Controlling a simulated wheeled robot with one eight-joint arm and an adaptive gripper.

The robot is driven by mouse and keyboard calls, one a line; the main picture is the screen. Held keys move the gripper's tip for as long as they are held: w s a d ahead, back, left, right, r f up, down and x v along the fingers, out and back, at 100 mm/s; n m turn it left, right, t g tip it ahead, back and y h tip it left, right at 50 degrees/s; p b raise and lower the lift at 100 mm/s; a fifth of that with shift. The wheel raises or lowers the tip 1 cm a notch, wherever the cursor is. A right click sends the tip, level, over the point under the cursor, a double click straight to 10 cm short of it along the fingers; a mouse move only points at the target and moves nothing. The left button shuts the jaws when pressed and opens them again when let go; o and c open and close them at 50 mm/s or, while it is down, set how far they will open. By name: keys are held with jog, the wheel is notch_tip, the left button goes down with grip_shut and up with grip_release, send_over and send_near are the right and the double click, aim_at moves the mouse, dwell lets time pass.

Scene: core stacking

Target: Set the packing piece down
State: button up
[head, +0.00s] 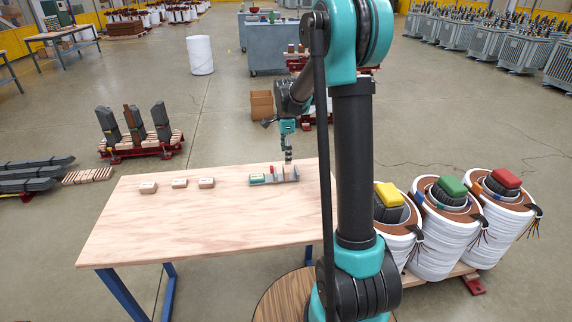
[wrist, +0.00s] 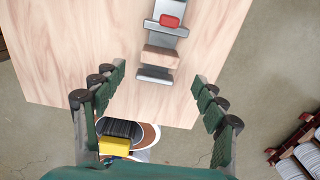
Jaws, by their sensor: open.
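A pale wooden packing piece (wrist: 160,56) lies across a grey stepped fixture (wrist: 155,75) at the table edge in the wrist view. It sits between the fixture's grey end and a red block (wrist: 170,20). My gripper (wrist: 158,77) is open, with its green fingers spread wide on either side of the piece and clear of it. In the head view my gripper (head: 288,160) points down over the right end of the fixture. The piece is small and partly covered by the gripper there.
The wooden table (head: 200,225) has wide bare space at its front and middle. Three light blocks (head: 179,183) lie in a row at its left. A green block (head: 257,179) lies at the fixture's left end. White coils (head: 440,240) stand right of the table.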

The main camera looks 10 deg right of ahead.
aim_at(286, 168)
jog(key=s+d+r+n+t, duration=0.25)
jog(key=s+n, duration=0.65)
jog(key=s, duration=0.7)
jog(key=s+f+n, duration=0.2)
jog(key=s+n, duration=0.1)
jog(key=s, duration=0.1)
jog(key=s+d+f+n+t, duration=0.1)
jog(key=s+f+n, duration=0.1)
jog(key=s, duration=0.3)
jog(key=s+f+n, duration=0.2)
jog(key=s+n, duration=0.2)
jog(key=s, duration=0.1)
jog(key=shift+s+d+f+t, duration=0.25)
jog(key=shift+d+f+t, duration=0.05)
jog(key=shift+f+t, duration=0.05)
